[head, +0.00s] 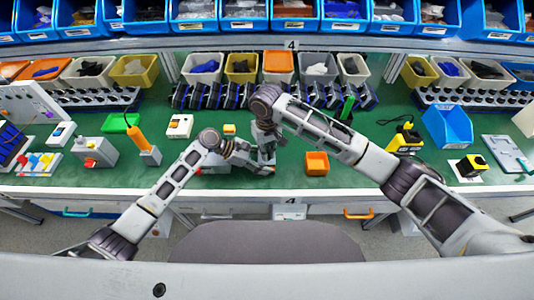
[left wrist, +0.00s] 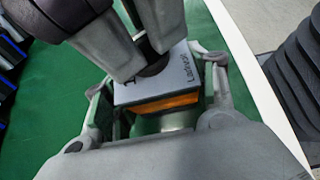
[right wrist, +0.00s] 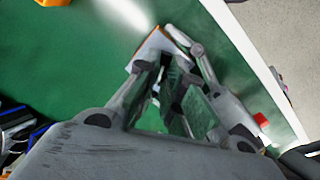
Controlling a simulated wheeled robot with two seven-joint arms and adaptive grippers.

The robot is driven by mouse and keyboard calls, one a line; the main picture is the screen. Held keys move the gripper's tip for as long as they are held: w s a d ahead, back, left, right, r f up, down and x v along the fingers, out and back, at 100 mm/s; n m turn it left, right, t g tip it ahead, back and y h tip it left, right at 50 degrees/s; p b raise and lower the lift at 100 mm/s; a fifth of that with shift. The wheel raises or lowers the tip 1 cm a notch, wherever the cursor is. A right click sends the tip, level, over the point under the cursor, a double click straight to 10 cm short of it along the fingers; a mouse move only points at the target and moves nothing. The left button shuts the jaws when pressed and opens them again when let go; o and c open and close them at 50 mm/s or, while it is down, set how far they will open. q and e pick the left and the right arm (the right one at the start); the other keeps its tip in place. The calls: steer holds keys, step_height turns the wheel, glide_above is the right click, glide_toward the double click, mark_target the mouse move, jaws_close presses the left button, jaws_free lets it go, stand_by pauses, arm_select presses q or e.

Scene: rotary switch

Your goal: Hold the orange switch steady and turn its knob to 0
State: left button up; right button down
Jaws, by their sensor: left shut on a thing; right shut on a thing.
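The orange switch (left wrist: 160,103) has a light grey top face with dark print and a dark round knob (left wrist: 153,66). My left gripper (left wrist: 155,82) is shut on the switch body, with one finger on each side of it. My right gripper (right wrist: 165,82) comes from above and is shut on the knob, its fingers hiding most of it. In the right wrist view a corner of the switch (right wrist: 153,44) shows past the fingers. In the head view both grippers meet over the green mat and hide the switch. The knob's pointer setting cannot be read.
A white box with a button (head: 179,126) and a small yellow block (head: 229,129) lie behind to the left. A blue bin (head: 448,127) stands at right. The white table edge (head: 350,191) runs close in front.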

steer(key=m, duration=0.4)
steer(key=c, duration=1.5)
jaws_free()
steer(key=shift+m, duration=0.3)
steer(key=shift+r, duration=0.15)
steer(key=shift+r, duration=2.35)
arm_select(q)
steer(key=o, duration=1.1)
